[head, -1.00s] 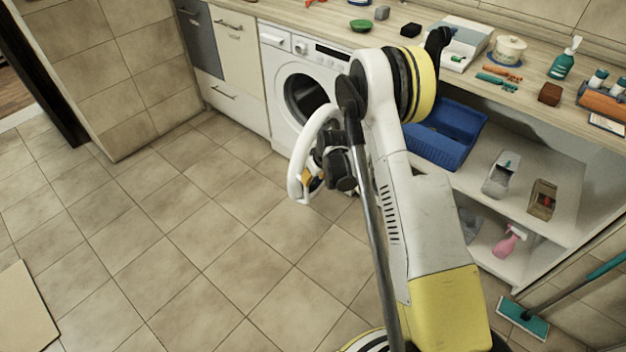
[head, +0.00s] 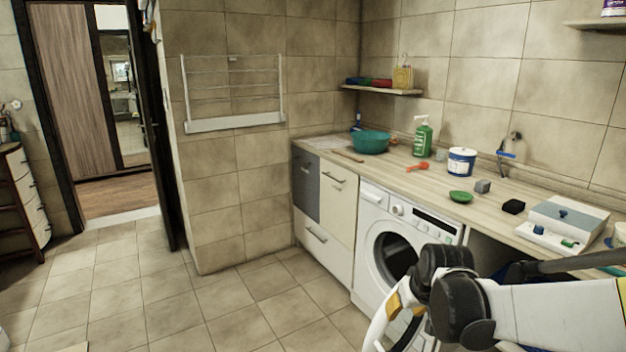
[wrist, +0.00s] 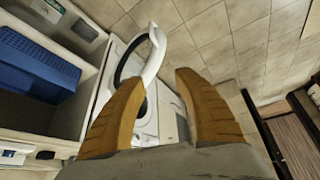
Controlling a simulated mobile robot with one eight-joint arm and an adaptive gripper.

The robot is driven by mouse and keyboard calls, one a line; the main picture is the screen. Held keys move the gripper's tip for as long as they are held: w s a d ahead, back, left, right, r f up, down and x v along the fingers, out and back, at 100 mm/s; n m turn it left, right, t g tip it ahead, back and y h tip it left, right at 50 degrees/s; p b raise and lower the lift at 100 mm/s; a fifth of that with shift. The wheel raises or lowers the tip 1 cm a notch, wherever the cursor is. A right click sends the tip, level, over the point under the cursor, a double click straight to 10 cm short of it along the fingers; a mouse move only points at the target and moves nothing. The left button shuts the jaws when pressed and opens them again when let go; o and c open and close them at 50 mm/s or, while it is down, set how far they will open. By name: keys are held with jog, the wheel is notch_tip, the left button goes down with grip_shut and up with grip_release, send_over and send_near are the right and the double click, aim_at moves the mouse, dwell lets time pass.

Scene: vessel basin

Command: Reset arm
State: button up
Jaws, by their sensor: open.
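My gripper (wrist: 160,77) is open, with its two orange fingers spread and nothing between them in the wrist view. In the head view, part of my gripper (head: 394,306) shows at the lower right, in front of the washing machine (head: 379,208). A white curved rim (wrist: 154,58), which appears to be the washer's open door, shows beyond the fingertips. It also shows in the head view as a white rim (head: 379,332) close to my gripper. I cannot tell whether they touch.
The counter (head: 405,179) holds a teal bowl (head: 370,142), a green bottle (head: 422,136), a white tub (head: 461,162) and a grey-white case (head: 568,217). A blue crate (wrist: 35,70) sits under the counter. The tiled floor (head: 130,300) at left is clear, and a doorway (head: 118,205) opens beyond.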

jog(key=s+a+r, duration=0.1)
jog(key=s+r, duration=0.2)
jog(key=s, duration=0.8)
jog(key=s+a+r+m+t, duration=0.1)
jog(key=s+r, duration=0.3)
jog(key=s, duration=0.7)
jog(key=shift+s+a+m+t, duration=0.15)
jog(key=shift+s+m+t, duration=0.15)
jog(key=shift+r, duration=0.1)
dwell(0.4)
